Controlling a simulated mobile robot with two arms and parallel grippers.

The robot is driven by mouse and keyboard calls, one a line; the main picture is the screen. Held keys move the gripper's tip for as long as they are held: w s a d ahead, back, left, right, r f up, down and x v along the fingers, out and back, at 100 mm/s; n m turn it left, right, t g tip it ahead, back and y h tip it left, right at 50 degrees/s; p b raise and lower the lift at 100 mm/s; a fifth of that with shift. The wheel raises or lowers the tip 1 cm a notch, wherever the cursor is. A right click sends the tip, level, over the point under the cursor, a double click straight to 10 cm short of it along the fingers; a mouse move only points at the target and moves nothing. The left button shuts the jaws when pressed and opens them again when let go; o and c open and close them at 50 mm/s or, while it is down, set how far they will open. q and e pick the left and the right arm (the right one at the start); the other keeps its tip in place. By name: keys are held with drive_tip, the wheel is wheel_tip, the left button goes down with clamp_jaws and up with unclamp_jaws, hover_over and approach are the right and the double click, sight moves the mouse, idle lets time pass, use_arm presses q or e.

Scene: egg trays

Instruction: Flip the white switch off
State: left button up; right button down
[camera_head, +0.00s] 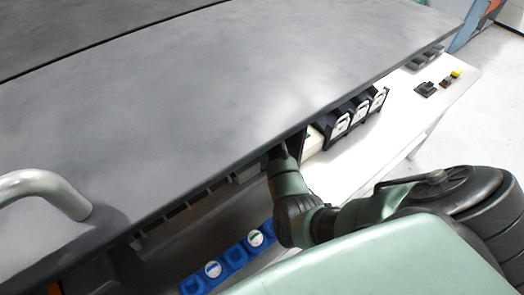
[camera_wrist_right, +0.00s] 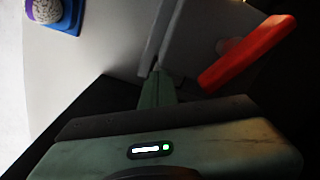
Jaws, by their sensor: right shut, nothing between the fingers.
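I cannot pick out the white switch for certain in either view. My right gripper (camera_head: 274,156) reaches under the front edge of the grey top, which partly hides it. In the right wrist view the fingers (camera_wrist_right: 157,73) are together and empty. Their tips are at or close to the lower corner of a grey box-like part (camera_wrist_right: 196,42); I cannot tell whether they touch. A red bar or lever (camera_wrist_right: 248,52) slants to the right of the fingers, apart from them. My left gripper is not in view.
The large grey top (camera_head: 200,95) overhangs the white shelf (camera_head: 385,142). Several black modules with white faces (camera_head: 359,110) stand right of my gripper. A blue tray (camera_head: 228,262) lies lower left. A yellow button (camera_head: 456,73) is at the far right. A metal handle (camera_head: 45,185) is at left.

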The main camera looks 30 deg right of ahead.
drive_tip(key=shift+s+f+b, duration=0.1)
drive_tip(key=shift+f+b, duration=0.35)
drive_tip(key=shift+f, duration=0.6)
idle(0.5)
wheel_tip(320, 180, up, 2)
drive_tip(key=shift+r+p, duration=0.15)
drive_tip(key=shift+p, duration=0.95)
drive_tip(key=shift+r, duration=2.35)
drive_tip(key=shift+f, duration=0.1)
